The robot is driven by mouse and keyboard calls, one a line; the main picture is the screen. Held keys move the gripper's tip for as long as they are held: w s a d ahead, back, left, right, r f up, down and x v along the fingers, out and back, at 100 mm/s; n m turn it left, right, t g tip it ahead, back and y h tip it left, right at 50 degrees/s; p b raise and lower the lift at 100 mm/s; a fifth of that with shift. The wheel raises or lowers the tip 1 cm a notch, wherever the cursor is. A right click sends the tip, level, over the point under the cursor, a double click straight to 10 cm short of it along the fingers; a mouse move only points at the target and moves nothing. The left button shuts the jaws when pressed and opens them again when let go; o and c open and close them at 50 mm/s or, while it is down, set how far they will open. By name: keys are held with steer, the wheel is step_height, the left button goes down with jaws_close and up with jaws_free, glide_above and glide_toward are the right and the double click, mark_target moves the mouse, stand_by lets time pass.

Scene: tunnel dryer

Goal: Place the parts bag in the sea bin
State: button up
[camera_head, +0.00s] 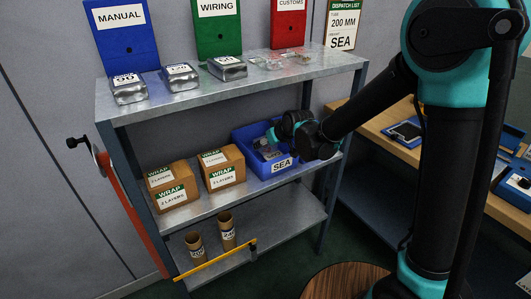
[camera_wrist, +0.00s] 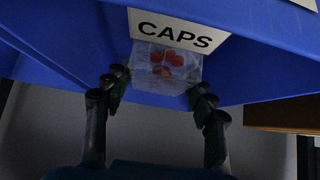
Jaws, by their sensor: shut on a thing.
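The parts bag (camera_wrist: 164,72) is a clear bag with red caps inside and a white CAPS label. It sits between the fingertips of my gripper (camera_wrist: 158,85) in the wrist view. The blue sea bin (camera_head: 249,134) stands on the middle shelf, with a white SEA label on its front. In the head view my gripper (camera_head: 270,142) reaches over the bin's right side and into its opening, with the pale bag partly hidden there. Blue bin surfaces fill the upper part of the wrist view. I cannot tell whether the bag touches the bin floor.
Two WRAP boxes (camera_head: 222,166) stand left of the bin. Clear bags (camera_head: 267,63) and several grey labelled packs (camera_head: 180,78) lie on the top shelf (camera_head: 235,88) above. Cardboard tubes (camera_head: 227,230) stand on the bottom shelf. A wooden bench (camera_head: 371,121) is to the right.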

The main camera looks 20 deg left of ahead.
mark_target(266, 152)
steer(key=shift+f, duration=2.1)
steer(key=shift+f, duration=0.15)
steer(key=o, duration=1.4)
steer(key=v, duration=1.2)
steer(key=shift+d, duration=0.15)
